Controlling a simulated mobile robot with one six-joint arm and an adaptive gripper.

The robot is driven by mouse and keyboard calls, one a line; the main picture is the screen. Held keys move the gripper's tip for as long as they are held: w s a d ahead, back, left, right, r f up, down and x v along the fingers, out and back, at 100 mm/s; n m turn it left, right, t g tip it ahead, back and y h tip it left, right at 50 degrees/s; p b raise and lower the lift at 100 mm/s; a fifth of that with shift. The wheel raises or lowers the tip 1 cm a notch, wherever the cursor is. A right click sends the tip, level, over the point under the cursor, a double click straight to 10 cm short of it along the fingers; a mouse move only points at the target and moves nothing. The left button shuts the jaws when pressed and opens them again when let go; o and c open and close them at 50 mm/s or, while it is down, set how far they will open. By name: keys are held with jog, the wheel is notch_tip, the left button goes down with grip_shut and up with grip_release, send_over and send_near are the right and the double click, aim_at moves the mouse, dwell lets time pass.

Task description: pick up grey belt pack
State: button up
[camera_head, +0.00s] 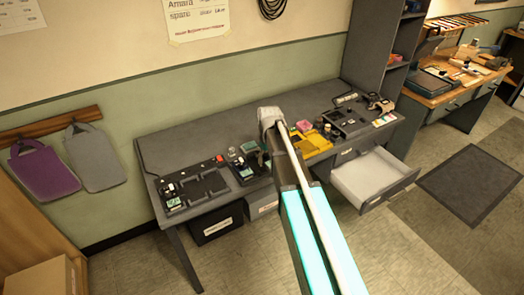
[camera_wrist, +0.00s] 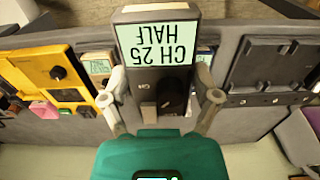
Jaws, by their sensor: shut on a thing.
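The grey belt pack (camera_wrist: 145,78) is a dark grey box with a pale green label reading "CH 25 HALF", upside down in the wrist view. My gripper (camera_wrist: 160,98) has a finger on each side of it and is shut on it. The label end points away from my teal palm. Whether the pack touches the desk below, I cannot tell. The pack is too small to make out there.
The grey desk (camera_head: 185,145) carries a black tray (camera_head: 205,187) at left, a yellow tray (camera_head: 312,146) and another black tray (camera_head: 350,118) at right. An open drawer (camera_head: 372,178) juts out at front right. Purple (camera_head: 45,172) and grey (camera_head: 95,158) bags hang at left.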

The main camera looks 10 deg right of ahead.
aim_at(270, 163)
jog(key=shift+s+d+r+p, duration=0.1)
jog(key=shift+s+r+p, duration=0.25)
jog(key=shift+s, duration=0.5)
jog(key=shift+s+r+p, duration=0.15)
jog(key=shift+s+r, duration=0.25)
jog(key=shift+s, duration=0.45)
